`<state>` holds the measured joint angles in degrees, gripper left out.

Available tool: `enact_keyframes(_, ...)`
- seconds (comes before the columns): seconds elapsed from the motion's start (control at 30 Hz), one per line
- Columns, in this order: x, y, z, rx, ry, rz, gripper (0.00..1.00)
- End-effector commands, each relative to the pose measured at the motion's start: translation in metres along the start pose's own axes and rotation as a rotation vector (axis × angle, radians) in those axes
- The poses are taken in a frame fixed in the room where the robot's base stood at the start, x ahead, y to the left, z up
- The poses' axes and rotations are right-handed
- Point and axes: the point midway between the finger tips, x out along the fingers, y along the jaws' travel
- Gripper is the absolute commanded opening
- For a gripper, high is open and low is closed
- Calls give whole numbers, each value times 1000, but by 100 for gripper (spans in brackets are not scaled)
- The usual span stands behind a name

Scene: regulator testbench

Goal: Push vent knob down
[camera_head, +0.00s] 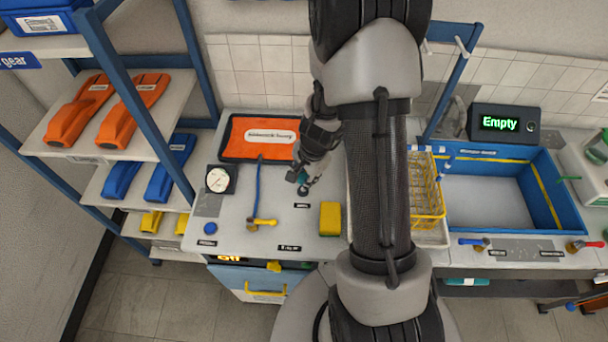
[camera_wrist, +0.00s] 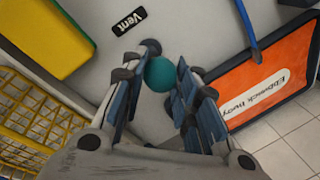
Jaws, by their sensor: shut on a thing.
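The vent knob (camera_wrist: 160,74) is a round teal knob in the wrist view, between the fingertips of my gripper (camera_wrist: 168,80). The black "Vent" label (camera_wrist: 129,21) lies on the grey bench just beyond it. In the head view my gripper (camera_head: 302,184) is low over the bench, and a little teal shows at its fingertips. The fingers are closed in around the knob. The knob's base and stem are hidden by the fingers, so I cannot tell how far down it sits.
A yellow block (camera_head: 330,219) stands right of the gripper. An orange tray (camera_head: 258,137) lies behind it. A yellow wire basket (camera_head: 427,185) and blue sink (camera_head: 515,190) are to the right.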

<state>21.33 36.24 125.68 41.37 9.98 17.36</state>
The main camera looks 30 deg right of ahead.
Motion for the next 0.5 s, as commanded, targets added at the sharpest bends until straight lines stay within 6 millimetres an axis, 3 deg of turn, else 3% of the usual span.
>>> enact_keyframes(0.07, 9, 3, 0, 0, -1, 1, 0)
enact_keyframes(0.37, 8, 4, 1, 1, -3, 4, 0)
enact_keyframes(0.4, 8, 4, 1, 1, -3, 4, 31)
enact_keyframes(0.5, 8, 3, 1, 1, -3, 4, 37)
